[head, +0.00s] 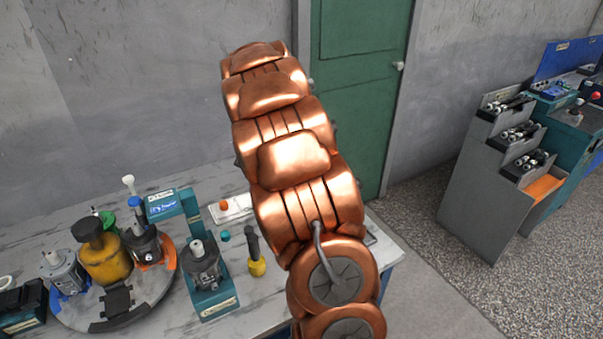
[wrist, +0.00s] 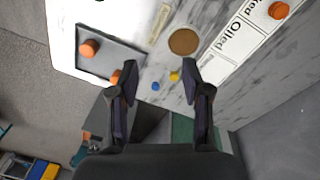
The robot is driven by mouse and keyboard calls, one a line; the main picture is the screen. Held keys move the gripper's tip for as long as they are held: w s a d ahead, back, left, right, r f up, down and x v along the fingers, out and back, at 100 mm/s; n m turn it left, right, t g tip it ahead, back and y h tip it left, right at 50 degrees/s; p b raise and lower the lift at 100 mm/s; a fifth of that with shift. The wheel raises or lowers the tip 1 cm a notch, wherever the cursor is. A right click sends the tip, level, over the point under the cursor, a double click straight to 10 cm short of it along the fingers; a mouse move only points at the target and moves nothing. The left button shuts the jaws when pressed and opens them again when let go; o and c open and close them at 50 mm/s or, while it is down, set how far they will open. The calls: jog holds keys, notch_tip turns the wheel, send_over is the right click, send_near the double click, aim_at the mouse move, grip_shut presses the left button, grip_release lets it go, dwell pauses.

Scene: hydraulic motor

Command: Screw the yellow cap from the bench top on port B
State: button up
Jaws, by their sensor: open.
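In the wrist view my gripper (wrist: 160,70) is open and empty, with its two fingers spread above the bench top. A small yellow cap (wrist: 175,76) lies on the marbled bench between the fingertips, nearer the right finger and apart from both. A small blue cap (wrist: 155,86) lies just left of it. In the head view a grey motor (head: 204,265) stands in a teal fixture (head: 214,301) on the bench. Port B cannot be made out by its label. My copper-coloured arm hides my gripper and the yellow cap in the head view.
The wrist view shows a grey tray (wrist: 112,38) with an orange cap (wrist: 89,47), another orange piece (wrist: 115,76) by the left finger, a brown disc (wrist: 184,41) and a printed sheet (wrist: 240,38). A round turntable (head: 70,318) with several motors stands left on the bench.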

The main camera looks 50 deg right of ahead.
jog(key=shift+w+d+f+m+t+y, duration=0.15)
jog(key=shift+w+d+f+m, duration=0.65)
jog(key=shift+d+f, duration=1.55)
jog(key=shift+w+d+f+m+t+y, duration=0.1)
jog(key=shift+w+d+f+m, duration=0.7)
jog(key=shift+d+f, duration=1.55)
jog(key=shift+w+d+f+m+t+y, duration=0.15)
jog(key=shift+w+d+f+m, duration=0.25)
jog(key=shift+d+f+m, duration=1.35)
jog(key=shift+n, duration=0.65)
jog(key=shift+d+f+b, duration=0.25)
jog(key=shift+d+f, duration=0.1)
jog(key=shift+f, duration=0.45)
jog(key=shift+d+f+b, duration=0.25)
jog(key=shift+d+f, duration=0.15)
jog(key=shift+f, duration=0.4)
jog(key=shift+d+f+b, duration=0.25)
jog(key=shift+d+f, duration=0.1)
jog(key=shift+f, duration=0.45)
jog(key=shift+b, duration=0.3)
jog(key=shift+c, duration=0.3)
grip_shut()
jog(key=shift+r, duration=3)
